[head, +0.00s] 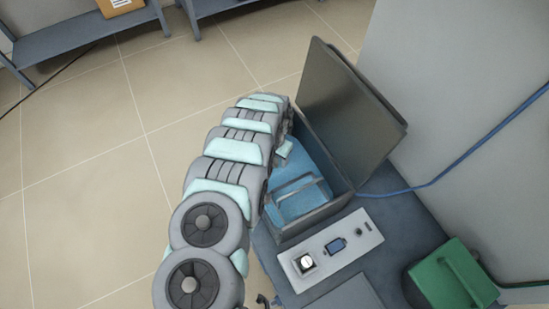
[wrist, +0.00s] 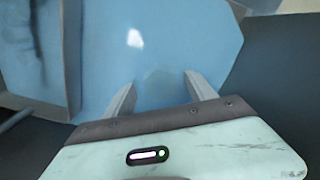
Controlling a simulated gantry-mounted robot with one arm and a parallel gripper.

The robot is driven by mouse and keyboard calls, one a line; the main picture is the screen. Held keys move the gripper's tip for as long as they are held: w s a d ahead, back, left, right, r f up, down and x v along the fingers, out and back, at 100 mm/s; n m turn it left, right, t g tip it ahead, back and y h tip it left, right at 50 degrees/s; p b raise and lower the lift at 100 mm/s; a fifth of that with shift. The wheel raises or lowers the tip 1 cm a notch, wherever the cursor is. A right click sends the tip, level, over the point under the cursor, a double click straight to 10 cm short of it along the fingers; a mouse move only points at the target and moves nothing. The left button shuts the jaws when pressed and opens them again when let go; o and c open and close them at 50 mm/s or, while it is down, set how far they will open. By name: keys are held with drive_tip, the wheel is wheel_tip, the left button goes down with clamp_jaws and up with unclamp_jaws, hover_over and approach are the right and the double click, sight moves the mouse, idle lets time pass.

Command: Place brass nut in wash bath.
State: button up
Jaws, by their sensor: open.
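The wash bath (head: 345,192) is a dark box with its lid (head: 345,105) raised and blue liquid inside. My arm reaches over its left side, and the arm's end hides part of the interior in the head view. My gripper (wrist: 158,84) is open in the wrist view, its two grey fingers apart above the blue surface (wrist: 150,40). I see no object held between them. A faint darker patch shows on the blue between the fingers, but I cannot tell what it is. I cannot make out a brass nut in either view.
A control panel (head: 312,265) with a knob and small display is in front of the bath. A green box (head: 455,275) stands at the lower right. A blue cable (head: 450,171) runs along the right wall. A shelf (head: 90,38) with a cardboard box is far left.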

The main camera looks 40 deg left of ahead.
sight(274, 160)
drive_tip(key=shift+r, duration=0.15)
wheel_tip(274, 160, up, 12)
drive_tip(key=p, duration=0.5)
drive_tip(key=shift+r, duration=0.1)
